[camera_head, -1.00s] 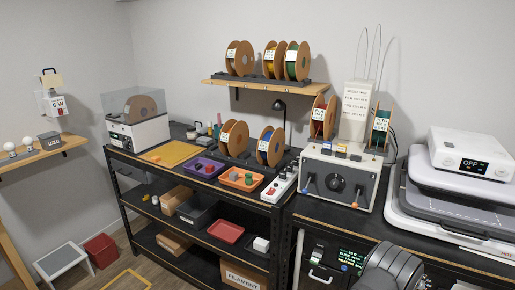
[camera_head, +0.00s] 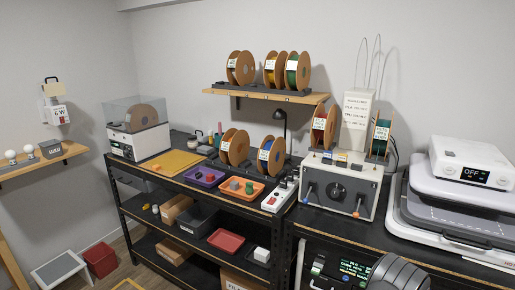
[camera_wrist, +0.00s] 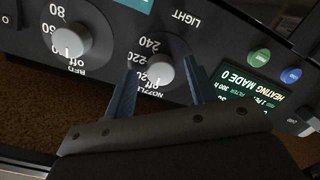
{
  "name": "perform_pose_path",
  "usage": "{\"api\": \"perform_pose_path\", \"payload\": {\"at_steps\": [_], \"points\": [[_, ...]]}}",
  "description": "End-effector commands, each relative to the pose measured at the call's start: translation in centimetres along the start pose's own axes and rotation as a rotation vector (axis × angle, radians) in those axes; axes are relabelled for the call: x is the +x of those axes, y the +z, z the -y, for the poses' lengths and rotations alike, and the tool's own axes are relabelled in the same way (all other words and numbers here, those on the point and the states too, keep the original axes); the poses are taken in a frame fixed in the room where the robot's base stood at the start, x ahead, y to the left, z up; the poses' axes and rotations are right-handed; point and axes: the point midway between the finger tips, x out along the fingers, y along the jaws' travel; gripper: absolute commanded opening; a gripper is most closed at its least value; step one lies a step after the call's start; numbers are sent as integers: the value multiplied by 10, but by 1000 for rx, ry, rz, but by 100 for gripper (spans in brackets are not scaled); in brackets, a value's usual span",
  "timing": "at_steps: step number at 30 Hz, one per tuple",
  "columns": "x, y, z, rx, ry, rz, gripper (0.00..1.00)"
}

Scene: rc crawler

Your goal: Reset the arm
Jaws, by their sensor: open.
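In the wrist view my gripper (camera_wrist: 161,68) has its two dark blue fingers apart, one on each side of the grey nozzle knob (camera_wrist: 160,72) on a black control panel. The knob points to "off". Whether the fingers touch the knob I cannot tell. A second grey knob (camera_wrist: 67,42), marked BED and also at "off", is to the left. A lit display (camera_wrist: 246,108) reads "HEATING MADE 0". In the head view my grey arm (camera_head: 400,272) is at the bottom edge, in front of the panel (camera_head: 354,268); my fingers do not show there.
Green (camera_wrist: 260,57) and blue (camera_wrist: 290,75) buttons sit right of the knob. In the head view a grey box with cables and spools (camera_head: 340,188) stands above the panel. A white machine (camera_head: 470,162) reads OFF at right. Trays (camera_head: 241,188) and spools fill the left bench.

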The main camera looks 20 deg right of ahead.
Motion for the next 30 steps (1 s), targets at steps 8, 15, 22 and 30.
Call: {"api": "perform_pose_path", "payload": {"at_steps": [8, 15, 22, 30], "points": [[0, 0, 0, 213, -15, -10, 51], [0, 1, 0, 400, -28, -19, 51], [0, 1, 1, 579, -41, -28, 51], [0, 1, 1, 745, -53, -36, 51]]}}
